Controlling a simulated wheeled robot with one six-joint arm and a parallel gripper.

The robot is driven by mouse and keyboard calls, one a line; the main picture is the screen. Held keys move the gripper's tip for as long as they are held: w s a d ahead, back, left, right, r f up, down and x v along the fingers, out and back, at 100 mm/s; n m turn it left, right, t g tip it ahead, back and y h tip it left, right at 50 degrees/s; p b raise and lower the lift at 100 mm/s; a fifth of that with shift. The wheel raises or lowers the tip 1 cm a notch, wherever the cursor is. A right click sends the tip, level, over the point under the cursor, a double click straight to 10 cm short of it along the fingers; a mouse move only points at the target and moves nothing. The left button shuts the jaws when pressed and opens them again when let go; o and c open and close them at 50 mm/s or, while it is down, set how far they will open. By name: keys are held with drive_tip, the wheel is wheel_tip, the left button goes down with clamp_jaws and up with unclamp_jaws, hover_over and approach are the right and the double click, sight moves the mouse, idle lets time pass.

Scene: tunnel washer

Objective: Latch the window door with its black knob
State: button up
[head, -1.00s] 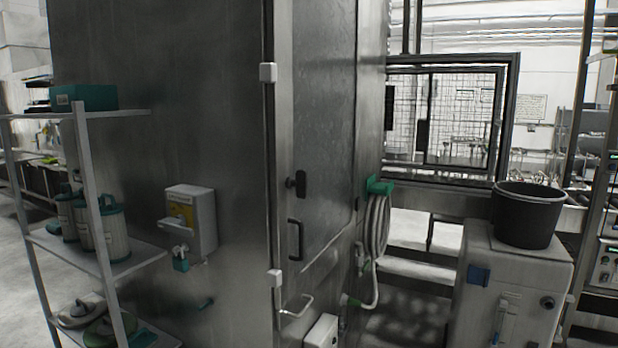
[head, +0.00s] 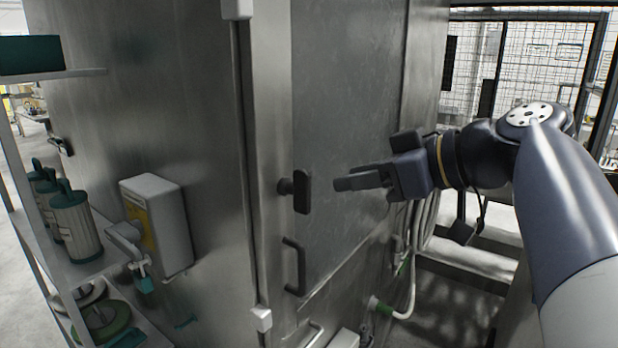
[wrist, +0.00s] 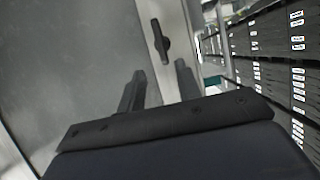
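The black knob (head: 301,191) sits on the left edge of the grey metal window door (head: 345,120), its grip upright in the head view. In the wrist view the knob (wrist: 161,41) shows beyond the fingertips, against a pale strip. My gripper (head: 352,184) is to the right of the knob, pointing left at it, with a gap between them. In the wrist view the two fingers of my gripper (wrist: 160,80) stand apart with nothing between them. The door looks flush with its frame, but I cannot tell if it is latched.
A black handle (head: 294,266) is below the knob. A white dispenser box (head: 158,226) is on the machine's side wall, near a shelf (head: 85,268) with canisters at left. A pale hose (head: 412,285) hangs at right, below my arm.

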sight(310, 187)
drive_tip(key=p+x, duration=0.2)
drive_tip(key=x, duration=0.8)
drive_tip(key=shift+a+f, duration=0.2)
drive_tip(key=shift+a, duration=0.05)
clamp_jaws()
